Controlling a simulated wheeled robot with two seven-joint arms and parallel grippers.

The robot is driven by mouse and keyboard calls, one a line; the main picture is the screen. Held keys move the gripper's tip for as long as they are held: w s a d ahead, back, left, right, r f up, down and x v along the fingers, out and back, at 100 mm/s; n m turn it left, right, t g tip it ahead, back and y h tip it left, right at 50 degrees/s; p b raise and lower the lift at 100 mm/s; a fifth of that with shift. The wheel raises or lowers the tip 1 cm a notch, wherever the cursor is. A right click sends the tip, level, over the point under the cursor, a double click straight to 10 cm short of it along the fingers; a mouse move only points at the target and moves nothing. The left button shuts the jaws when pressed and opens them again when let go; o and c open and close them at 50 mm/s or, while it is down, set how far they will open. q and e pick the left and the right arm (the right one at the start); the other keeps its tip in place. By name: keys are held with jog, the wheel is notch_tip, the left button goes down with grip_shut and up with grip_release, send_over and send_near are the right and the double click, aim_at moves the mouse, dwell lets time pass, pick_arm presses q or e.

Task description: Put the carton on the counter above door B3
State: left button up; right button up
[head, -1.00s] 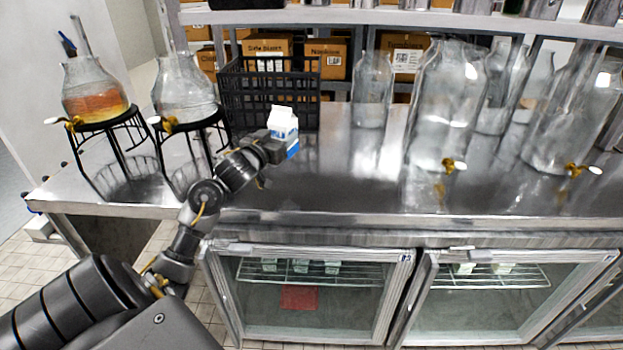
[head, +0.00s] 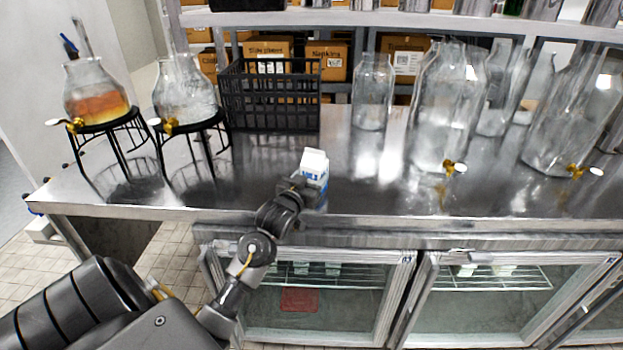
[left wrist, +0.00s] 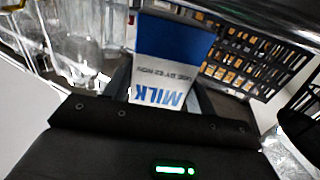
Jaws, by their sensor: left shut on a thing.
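The white and blue milk carton (head: 315,166) is upright near the front of the steel counter (head: 265,165), over the left glass door (head: 320,300). My left gripper (head: 300,187) is shut on the carton from its near left side. In the left wrist view the carton (left wrist: 172,50) with its MILK print stands between the fingers of the left gripper (left wrist: 162,92). I cannot tell whether the carton's base touches the counter. A small label (head: 406,258) is at the left door's top right corner, too small to read surely. My right gripper is not in view.
A black wire basket (head: 270,98) stands behind the carton. Two dispensers on black stands (head: 105,125) are at the left. Large glass jars (head: 445,110) with taps stand at the right. The counter around the carton is clear.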

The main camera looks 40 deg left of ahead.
pick_arm(q)
jog(key=shift+f, duration=0.25)
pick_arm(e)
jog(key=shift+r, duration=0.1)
pick_arm(q)
jog(key=shift+f, duration=0.1)
jog(key=o, duration=1.1)
jog(key=shift+f, duration=0.15)
jog(key=o, duration=0.4)
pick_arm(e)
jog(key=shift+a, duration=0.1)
pick_arm(q)
jog(key=shift+s, duration=0.15)
jog(key=b+v, duration=0.1)
jog(key=v, duration=1)
jog(key=shift+s, duration=0.4)
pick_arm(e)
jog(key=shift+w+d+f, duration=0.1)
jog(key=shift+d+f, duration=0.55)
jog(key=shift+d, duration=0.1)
